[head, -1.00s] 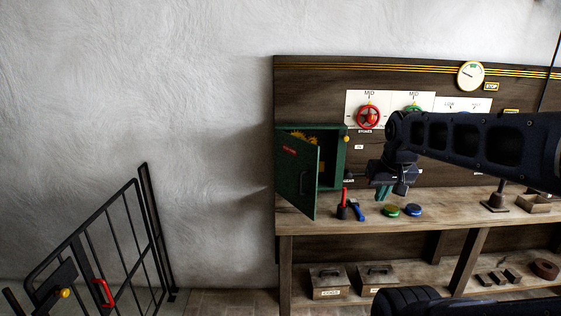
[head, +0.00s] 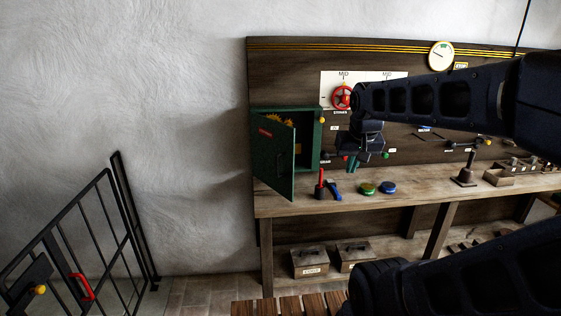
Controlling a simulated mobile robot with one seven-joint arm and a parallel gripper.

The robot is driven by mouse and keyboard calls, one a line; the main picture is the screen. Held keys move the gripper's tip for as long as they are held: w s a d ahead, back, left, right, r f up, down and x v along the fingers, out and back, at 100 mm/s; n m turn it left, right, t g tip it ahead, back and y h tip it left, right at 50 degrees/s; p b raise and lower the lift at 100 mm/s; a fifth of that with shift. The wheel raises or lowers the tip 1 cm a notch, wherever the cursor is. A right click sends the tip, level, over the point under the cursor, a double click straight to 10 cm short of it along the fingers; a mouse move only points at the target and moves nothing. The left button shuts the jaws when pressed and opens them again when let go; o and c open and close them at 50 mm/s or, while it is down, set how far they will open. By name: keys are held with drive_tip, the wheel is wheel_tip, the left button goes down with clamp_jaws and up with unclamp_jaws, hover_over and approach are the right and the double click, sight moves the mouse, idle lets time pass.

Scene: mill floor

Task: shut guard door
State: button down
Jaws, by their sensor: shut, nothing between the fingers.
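The guard door (head: 273,158) is a dark green hinged panel with a red label, on a green box (head: 309,128) at the left end of the bench. It stands open, swung out toward me. Yellow gears (head: 278,121) show inside the box, partly hidden by the door. A yellow knob (head: 322,120) sits on the box's right edge. My gripper (head: 352,166) points down in front of the panel, to the right of the box and apart from the door. It is shut and empty.
A red-handled tool (head: 321,185), a blue-handled tool (head: 335,190), a green button (head: 367,188) and a blue button (head: 388,188) are on the bench (head: 290,204) below my gripper. A black gate (head: 75,250) with a red handle stands at lower left.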

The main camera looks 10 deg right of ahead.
drive_tip(key=w+a+r+m+g, duration=0.1)
drive_tip(key=w+a+m, duration=0.2)
drive_tip(key=w, duration=0.5)
drive_tip(key=m+h, duration=0.4)
drive_tip(key=m, duration=0.4)
approach(287, 160)
wheel_tip(287, 160, down, 8)
drive_tip(key=s+d, duration=0.2)
drive_tip(key=shift+w+d+r+g, duration=0.2)
drive_tip(key=shift+w+d+g, duration=0.2)
drive_tip(key=shift+w+d, duration=0.15)
